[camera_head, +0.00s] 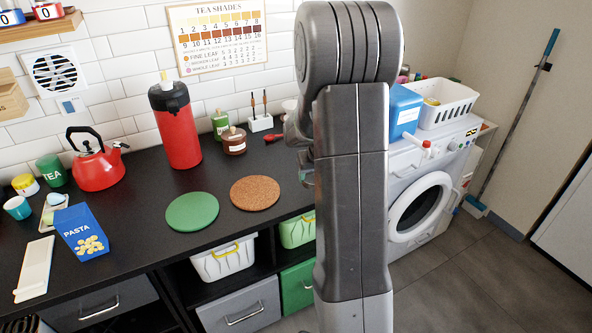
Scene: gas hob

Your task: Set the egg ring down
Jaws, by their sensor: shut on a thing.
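My gripper (304,158) shows only in part at the left edge of my upright arm, in front of the dark worktop. It is shut on a small grey thing, seemingly the egg ring (307,178), of which only a sliver shows. The rest of the gripper and ring is hidden behind my arm. The held thing appears to the right of a round cork mat (255,193). A round green mat (192,211) lies left of the cork one. Both mats are bare.
A blue pasta box (81,232) stands at the left. A washing machine (425,190) is at the right.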

